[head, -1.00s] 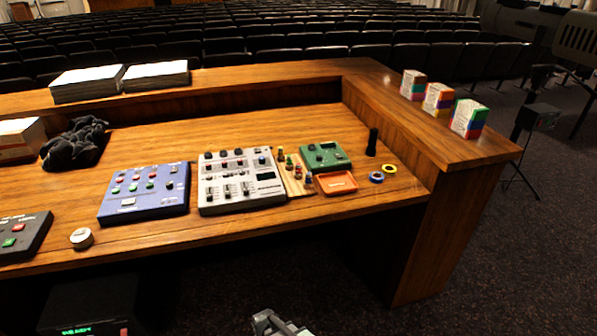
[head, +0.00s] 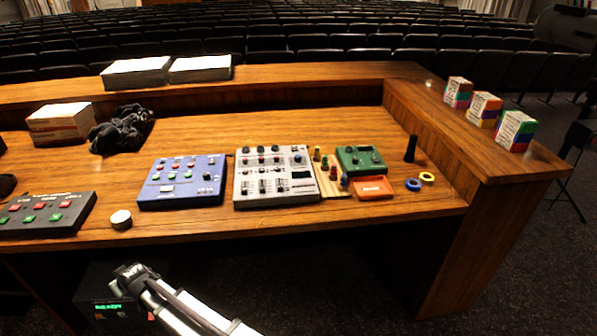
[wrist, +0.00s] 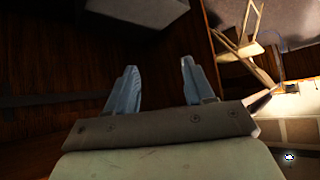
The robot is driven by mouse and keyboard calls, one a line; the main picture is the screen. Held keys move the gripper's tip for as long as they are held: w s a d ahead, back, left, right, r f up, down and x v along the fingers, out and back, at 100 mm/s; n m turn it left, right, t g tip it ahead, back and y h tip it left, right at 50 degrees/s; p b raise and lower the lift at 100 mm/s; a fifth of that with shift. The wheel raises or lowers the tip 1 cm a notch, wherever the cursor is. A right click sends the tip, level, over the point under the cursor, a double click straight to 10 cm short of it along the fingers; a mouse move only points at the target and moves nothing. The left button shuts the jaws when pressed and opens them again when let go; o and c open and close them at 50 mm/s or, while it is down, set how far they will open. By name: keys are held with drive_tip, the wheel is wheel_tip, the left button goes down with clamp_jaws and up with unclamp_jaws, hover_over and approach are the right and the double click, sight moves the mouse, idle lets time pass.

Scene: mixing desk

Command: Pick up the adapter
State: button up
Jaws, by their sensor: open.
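Several small upright pieces in yellow, red, green and dark colours stand on a light wooden board (head: 330,187), between the grey mixer and the green box. They look like plugs or adapters, among them a red one (head: 333,173), but they are too small to tell which is the adapter. My gripper (wrist: 158,66) is open and empty in the wrist view, with dark wood and shadow beyond its fingers. No adapter shows there. In the head view my arm is low in front of the desk, well left of and apart from the board.
The desk (head: 180,230) holds a blue box (head: 182,182), a grey mixer (head: 275,177), a green box (head: 362,160), an orange tray (head: 372,187), a black cylinder (head: 410,149) and blue (head: 413,185) and yellow (head: 427,177) tape rolls. A white round knob (head: 121,219) sits near the front edge.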

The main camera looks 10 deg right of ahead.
drive_tip(key=w+a+r+n+t+y, duration=0.1)
drive_tip(key=w+a+r+n+y, duration=0.1)
drive_tip(key=a+r, duration=0.9)
drive_tip(key=w+d+r+t, duration=0.1)
drive_tip(key=w+d+r, duration=0.1)
drive_tip(key=w+r, duration=0.3)
drive_tip(key=w+d+r+m+t+h, duration=0.3)
drive_tip(key=w+d+r+t+h, duration=0.1)
drive_tip(key=w+d+r, duration=1.3)
drive_tip(key=w+d+r+m+t+h, duration=0.1)
drive_tip(key=w+d+r+m+h, duration=0.1)
drive_tip(key=w+d+r, duration=0.4)
drive_tip(key=w+d+r+m+h, duration=0.1)
drive_tip(key=d+r+h, duration=0.1)
drive_tip(key=d+r, duration=0.7)
drive_tip(key=w+d+r+m+t+h, duration=0.15)
drive_tip(key=w+d+r, duration=0.3)
drive_tip(key=d, duration=0.55)
drive_tip(key=m+g, duration=1.5)
drive_tip(key=m, duration=0.5)
hover_over(334, 165)
wheel_tip(334, 165, down, 22)
drive_tip(key=shift+t+y, duration=0.25)
wheel_tip(334, 165, down, 13)
drive_tip(key=shift+d, duration=0.1)
